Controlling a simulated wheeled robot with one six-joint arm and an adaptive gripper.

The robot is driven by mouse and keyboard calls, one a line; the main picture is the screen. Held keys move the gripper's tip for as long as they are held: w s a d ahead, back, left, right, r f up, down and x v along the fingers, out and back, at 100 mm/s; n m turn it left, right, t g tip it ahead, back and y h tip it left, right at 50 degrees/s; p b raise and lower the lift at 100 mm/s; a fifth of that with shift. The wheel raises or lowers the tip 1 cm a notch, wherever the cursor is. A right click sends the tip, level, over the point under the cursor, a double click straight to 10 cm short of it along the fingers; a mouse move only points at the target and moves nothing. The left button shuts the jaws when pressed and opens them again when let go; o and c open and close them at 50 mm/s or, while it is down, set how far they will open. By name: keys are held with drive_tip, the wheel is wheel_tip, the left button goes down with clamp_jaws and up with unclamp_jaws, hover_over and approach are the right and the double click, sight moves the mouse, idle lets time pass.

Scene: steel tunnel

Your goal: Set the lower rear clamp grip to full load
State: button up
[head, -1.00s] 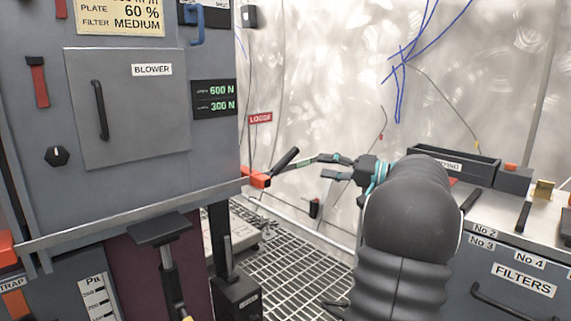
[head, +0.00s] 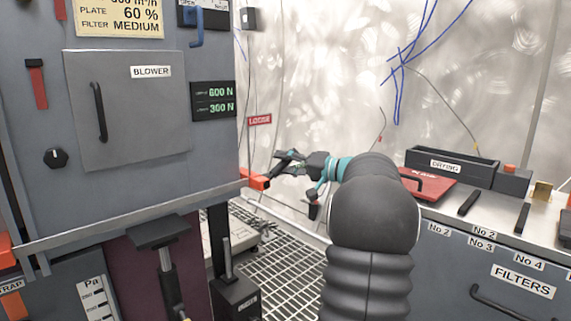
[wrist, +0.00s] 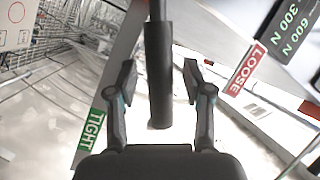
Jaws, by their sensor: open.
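The clamp is an orange block (head: 255,180) at the lower right corner of the grey cabinet, with a black lever grip (wrist: 159,75). In the head view the grip is mostly hidden by my gripper (head: 284,161). In the wrist view my gripper (wrist: 160,82) is open, with one finger on each side of the black grip and gaps visible. A red LOOSE label (wrist: 248,69) lies right of the grip and a green TIGHT label (wrist: 91,135) lower left. The green display (head: 214,101) reads 600 N above 300 N.
A grey cabinet with a BLOWER door (head: 128,110) fills the left. A filter bench (head: 500,245) with a black tray (head: 450,166) and a red case (head: 430,186) stands at the right. Grated floor (head: 285,275) lies between them.

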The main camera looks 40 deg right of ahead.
clamp_jaws()
